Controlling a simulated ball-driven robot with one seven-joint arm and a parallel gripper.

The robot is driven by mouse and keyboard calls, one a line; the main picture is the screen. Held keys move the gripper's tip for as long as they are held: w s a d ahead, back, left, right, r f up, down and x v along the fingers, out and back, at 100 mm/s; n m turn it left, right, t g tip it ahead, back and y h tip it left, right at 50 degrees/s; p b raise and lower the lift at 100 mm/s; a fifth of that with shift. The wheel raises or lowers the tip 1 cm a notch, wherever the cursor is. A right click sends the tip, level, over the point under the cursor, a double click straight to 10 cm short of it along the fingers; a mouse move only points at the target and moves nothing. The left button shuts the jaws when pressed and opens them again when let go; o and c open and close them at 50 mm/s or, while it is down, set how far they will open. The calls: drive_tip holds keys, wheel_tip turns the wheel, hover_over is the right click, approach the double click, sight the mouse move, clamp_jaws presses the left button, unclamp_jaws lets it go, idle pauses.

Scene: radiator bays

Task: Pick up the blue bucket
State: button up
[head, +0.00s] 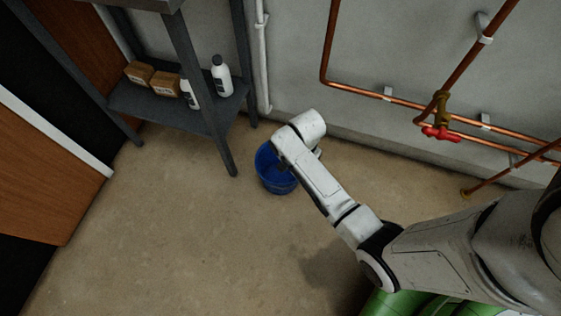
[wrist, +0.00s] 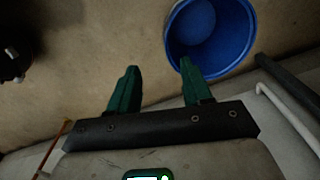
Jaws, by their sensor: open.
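The blue bucket (head: 274,180) stands upright on the floor near the back wall, just right of the metal shelf's front leg in the head view. My arm reaches over it and hides its upper right part. In the wrist view the bucket (wrist: 231,62) is at the top right, with its open mouth and empty-looking inside showing. My gripper (wrist: 158,75) is open, its two green fingers apart with bare floor between them. The right fingertip overlaps the bucket's near left rim in the picture; I cannot tell whether they touch. In the head view the fingers are mostly hidden by the wrist.
A dark metal shelf (head: 145,103) holds brown boxes (head: 152,79) and white bottles (head: 221,76). Copper pipes (head: 400,101) with a red-handled valve (head: 440,132) run along the wall at right. A white pipe (head: 262,60) stands behind the bucket. The floor at front left is clear.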

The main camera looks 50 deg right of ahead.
drive_tip(key=f+m+b, duration=0.1)
drive_tip(key=f, duration=0.2)
drive_tip(key=w+d+f+m+b, duration=0.1)
drive_tip(key=f+b, duration=0.1)
drive_tip(key=f, duration=0.1)
drive_tip(key=d+f+m+b, duration=0.1)
drive_tip(key=f+b, duration=0.1)
drive_tip(key=f, duration=0.1)
drive_tip(key=shift+w+d+f+m, duration=0.15)
drive_tip(key=shift+w+f+m, duration=0.15)
drive_tip(key=shift+w, duration=0.1)
wheel_tip(320, 180, down, 5)
drive_tip(key=b, duration=0.3)
drive_tip(key=shift+f, duration=0.2)
drive_tip(key=f+b, duration=0.2)
drive_tip(key=f, duration=0.1)
drive_tip(key=f+b, duration=0.2)
drive_tip(key=shift+a, duration=0.25)
clamp_jaws()
